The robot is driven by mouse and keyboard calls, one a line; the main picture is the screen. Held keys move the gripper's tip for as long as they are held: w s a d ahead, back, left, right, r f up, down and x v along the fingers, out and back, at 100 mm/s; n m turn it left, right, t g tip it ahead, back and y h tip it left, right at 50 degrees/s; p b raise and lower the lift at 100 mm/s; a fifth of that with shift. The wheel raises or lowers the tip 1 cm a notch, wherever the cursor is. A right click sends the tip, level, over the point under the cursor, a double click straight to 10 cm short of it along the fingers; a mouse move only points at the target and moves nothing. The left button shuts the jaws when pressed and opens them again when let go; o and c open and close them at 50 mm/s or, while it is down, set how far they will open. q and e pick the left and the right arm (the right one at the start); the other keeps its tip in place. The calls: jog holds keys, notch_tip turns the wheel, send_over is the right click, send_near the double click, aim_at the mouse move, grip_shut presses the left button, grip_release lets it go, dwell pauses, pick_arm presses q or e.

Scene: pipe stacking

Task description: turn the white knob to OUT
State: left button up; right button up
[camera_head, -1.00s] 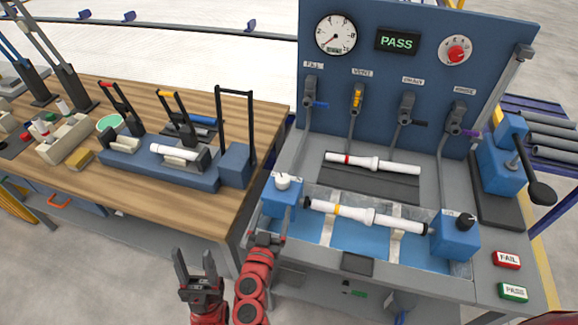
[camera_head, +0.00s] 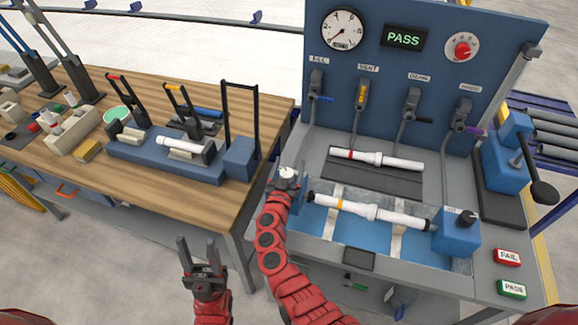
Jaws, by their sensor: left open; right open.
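The white knob (camera_head: 287,172) sits on top of the left blue block (camera_head: 303,189) of the test bench. My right gripper (camera_head: 287,181) is at this knob, and its red arm covers much of the block. The jaws are open, small in view, and I cannot tell whether they touch the knob. The knob's marking and any OUT label cannot be read. My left gripper (camera_head: 201,252) is open and empty, pointing up in front of the wooden table's edge.
A white pipe with a yellow band (camera_head: 370,211) lies between the left block and the right blue block (camera_head: 455,236), which has a black knob (camera_head: 466,219). Another white pipe (camera_head: 376,159) lies behind. The back panel (camera_head: 435,75) carries a gauge, a PASS display and several valve levers.

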grip_shut()
dwell(0.3)
jog(key=shift+y, duration=0.3)
jog(key=shift+n+y+p, duration=0.5)
jog(key=shift+n+y, duration=0.1)
jog(key=shift+a+n+y, duration=0.2)
jog(key=shift+n+y, duration=0.5)
jog(key=shift+y, duration=0.4)
jog(key=shift+f+n+y+b, duration=0.2)
jog(key=shift+n+y+b, duration=0.2)
jog(key=shift+y, duration=0.2)
jog(key=n+y+b, duration=0.1)
jog(key=y+b, duration=0.1)
jog(key=b, duration=0.1)
jog(key=a+n+g+y+b, duration=0.1)
jog(key=n+y+b, duration=0.1)
jog(key=b, duration=0.2)
jog(key=n+y+b, duration=0.1)
jog(key=y+b, duration=0.1)
jog(key=b, duration=0.2)
jog(key=shift+s+a+y, duration=0.1)
jog(key=shift+a+y, duration=0.15)
jog(key=shift+y, duration=0.05)
jog(key=shift+s+a+r+n+g+y+b, duration=0.15)
jog(key=shift+n+g+y+b, duration=0.2)
jog(key=shift+b, duration=0.2)
